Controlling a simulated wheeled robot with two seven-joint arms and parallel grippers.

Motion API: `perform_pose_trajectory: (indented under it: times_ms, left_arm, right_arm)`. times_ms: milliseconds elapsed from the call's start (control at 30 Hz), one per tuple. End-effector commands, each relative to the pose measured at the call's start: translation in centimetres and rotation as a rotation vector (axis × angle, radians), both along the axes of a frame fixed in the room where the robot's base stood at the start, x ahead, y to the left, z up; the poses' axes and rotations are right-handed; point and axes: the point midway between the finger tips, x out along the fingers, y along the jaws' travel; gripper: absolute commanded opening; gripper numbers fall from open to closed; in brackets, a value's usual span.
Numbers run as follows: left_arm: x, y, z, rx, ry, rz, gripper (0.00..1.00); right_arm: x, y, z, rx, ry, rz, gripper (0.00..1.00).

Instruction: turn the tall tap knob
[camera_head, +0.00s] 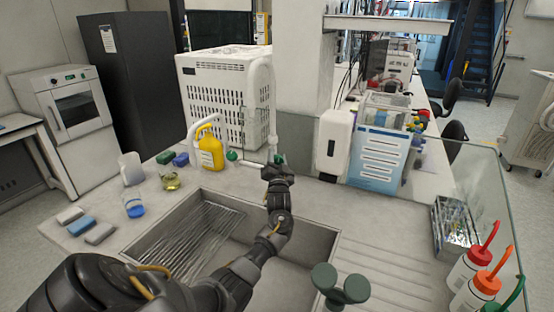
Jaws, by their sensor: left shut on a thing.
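My left gripper (279,168) reaches across the sink to the back edge of the counter. It is shut on the tall tap knob, a small green knob (280,158) at the foot of a tall white tap (271,110). The gripper hides most of the knob, so its turned angle cannot be seen. The tap's curved top shows in front of a white perforated box. A second, lower white tap (194,133) with a green knob (232,155) stands to the left. My right gripper is not in view.
The sink (200,228) lies under my left arm. A yellow bottle (211,152), beakers and sponges stand on its left. A white dispenser (333,143) is on the pillar. A dark green lobed object (341,287) is at the front. Wash bottles (470,268) and a glass panel are at right.

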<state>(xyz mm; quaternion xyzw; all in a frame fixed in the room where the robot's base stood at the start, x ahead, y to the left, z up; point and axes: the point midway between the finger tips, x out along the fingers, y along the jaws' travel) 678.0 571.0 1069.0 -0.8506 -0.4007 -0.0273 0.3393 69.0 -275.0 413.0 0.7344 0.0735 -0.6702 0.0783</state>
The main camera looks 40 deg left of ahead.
Motion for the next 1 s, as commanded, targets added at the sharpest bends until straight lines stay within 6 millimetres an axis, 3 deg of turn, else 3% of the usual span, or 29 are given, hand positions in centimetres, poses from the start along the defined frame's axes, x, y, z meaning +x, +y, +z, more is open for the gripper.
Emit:
perform_pose_trajectory:
  times_ms: [367, 1000]
  left_arm:
    - [0.0, -0.1, -0.4, -0.035, -0.054, 0.0, 0.16]
    - [-0.2, 0.1, -0.4, -0.272, -0.423, 0.0, 0.17]
  right_arm:
    - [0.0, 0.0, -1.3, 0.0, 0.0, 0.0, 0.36]
    - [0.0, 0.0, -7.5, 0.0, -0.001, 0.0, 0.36]
